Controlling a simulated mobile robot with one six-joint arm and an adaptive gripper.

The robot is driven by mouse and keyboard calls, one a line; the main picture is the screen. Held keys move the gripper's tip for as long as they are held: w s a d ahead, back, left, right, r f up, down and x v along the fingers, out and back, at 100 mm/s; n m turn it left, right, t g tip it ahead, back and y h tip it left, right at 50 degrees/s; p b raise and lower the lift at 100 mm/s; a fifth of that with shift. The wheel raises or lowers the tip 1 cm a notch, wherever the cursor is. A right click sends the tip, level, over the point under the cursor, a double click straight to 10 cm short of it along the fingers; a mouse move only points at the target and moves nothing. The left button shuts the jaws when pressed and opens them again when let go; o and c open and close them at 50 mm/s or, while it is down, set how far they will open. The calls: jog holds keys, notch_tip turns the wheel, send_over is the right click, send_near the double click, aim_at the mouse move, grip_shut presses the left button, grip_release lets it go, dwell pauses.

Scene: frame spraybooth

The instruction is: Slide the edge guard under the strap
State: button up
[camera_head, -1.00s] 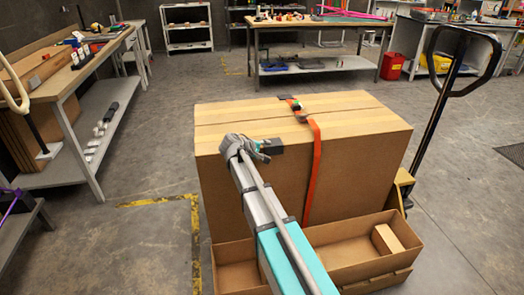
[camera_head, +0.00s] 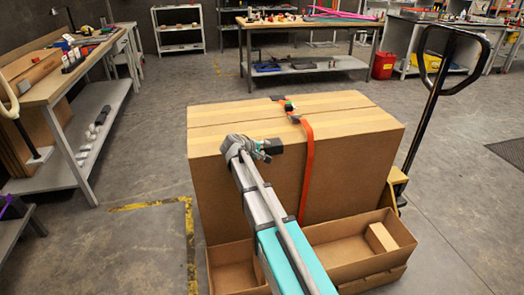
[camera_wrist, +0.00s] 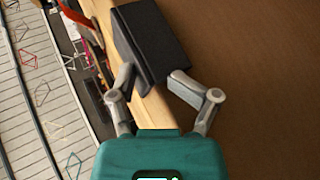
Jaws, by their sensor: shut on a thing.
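A large cardboard box (camera_head: 250,185) has an orange strap (camera_head: 308,170) running over its top and down its front face. A black edge guard (camera_head: 272,146) sits at the near top edge, left of the strap with a gap between them. My gripper (camera_head: 257,149) is shut on it. In the wrist view, my gripper (camera_wrist: 153,84) pinches the dark, angled edge guard (camera_wrist: 150,40) at the box edge; exact contact with the box is unclear. A ratchet buckle (camera_head: 290,106) is on the strap atop the box.
A dark piece (camera_head: 279,98) lies at the strap by the far top edge. An open carton (camera_head: 345,262) stands below the box front. A pallet jack handle (camera_head: 437,100) rises at the right.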

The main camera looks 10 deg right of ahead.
jog(key=shift+d, duration=0.65)
jog(key=shift+c, duration=0.2)
jog(key=shift+s+d+f, duration=0.1)
jog(key=shift+d, duration=0.1)
jog(key=o, duration=1)
jog(key=shift+c, duration=0.2)
jog(key=shift+a, duration=0.1)
